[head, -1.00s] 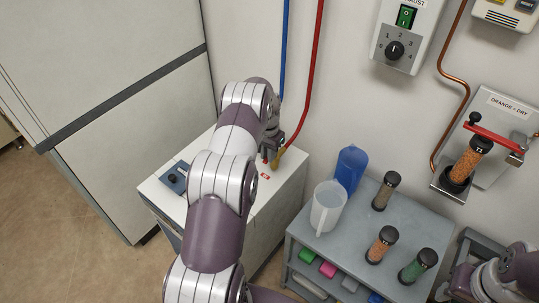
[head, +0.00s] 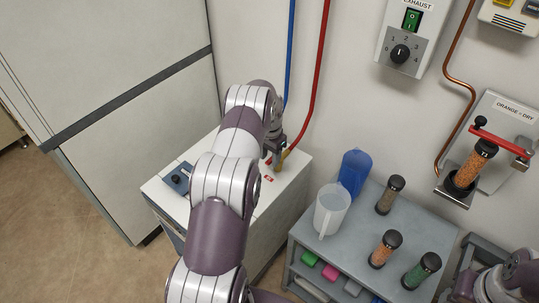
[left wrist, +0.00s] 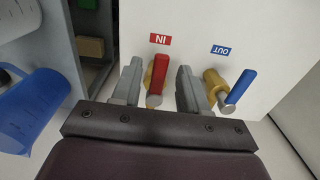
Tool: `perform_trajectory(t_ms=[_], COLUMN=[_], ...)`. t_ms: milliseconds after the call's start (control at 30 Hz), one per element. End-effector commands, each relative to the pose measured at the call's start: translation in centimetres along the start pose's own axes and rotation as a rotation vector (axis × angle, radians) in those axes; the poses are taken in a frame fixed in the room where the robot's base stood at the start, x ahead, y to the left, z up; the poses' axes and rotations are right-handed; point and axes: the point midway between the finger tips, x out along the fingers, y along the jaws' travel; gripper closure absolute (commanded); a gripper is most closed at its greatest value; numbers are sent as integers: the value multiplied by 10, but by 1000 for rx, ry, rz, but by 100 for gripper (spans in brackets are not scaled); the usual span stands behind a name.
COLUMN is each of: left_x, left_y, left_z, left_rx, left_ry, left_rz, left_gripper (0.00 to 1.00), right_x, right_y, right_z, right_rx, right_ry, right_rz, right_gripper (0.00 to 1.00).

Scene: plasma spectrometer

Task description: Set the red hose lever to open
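The red hose lever (left wrist: 159,75) is a short red handle on a brass valve under the red "IN" label (left wrist: 160,39) in the left wrist view. My left gripper (left wrist: 158,88) is open, with one finger on each side of the lever and gaps between. In the head view my left gripper (head: 275,156) is at the foot of the red hose (head: 319,85), above the white cabinet (head: 288,197); my arm hides much there. A part of my right arm (head: 505,283) shows at the lower right; its fingers are not clear.
A blue lever (left wrist: 240,86) on a brass valve sits right beside the left gripper, under the "OUT" label (left wrist: 221,50). A blue jug (head: 354,172) and a clear jug (head: 330,210) stand on the grey cart (head: 334,252) to the right. The wall is close behind the hoses.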

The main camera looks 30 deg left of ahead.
Motion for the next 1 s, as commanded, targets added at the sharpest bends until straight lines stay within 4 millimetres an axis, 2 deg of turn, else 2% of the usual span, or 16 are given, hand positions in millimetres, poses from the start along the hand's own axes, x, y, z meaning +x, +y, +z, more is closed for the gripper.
perform_trajectory(t_ms=[167, 267, 633, 700, 833, 1000], left_x=[-2, -12, -105, -124, -130, -129], left_y=[0, -1, 0, 0, 0, 0], left_z=[-1, -2, 1, 2, 2, 2], left_rx=[-1, -1, -1, -1, -1, -1], left_ry=[3, 7, 6, 3, 3, 3], left_rz=[-1, -3, -2, -1, -1, -1], left_gripper=[56, 56, 56, 56, 56, 56], right_x=[0, 0, -1, -18, -23, -21], right_y=[0, 0, 0, 0, 0, 0], right_z=[0, 0, 0, -2, -3, -2], right_rx=[0, 0, 0, 0, 0, 0], right_ry=[0, 0, 0, 0, 1, 0], right_rz=[0, 0, 0, 0, 0, 0], right_gripper=[57, 57, 57, 57, 57, 57])
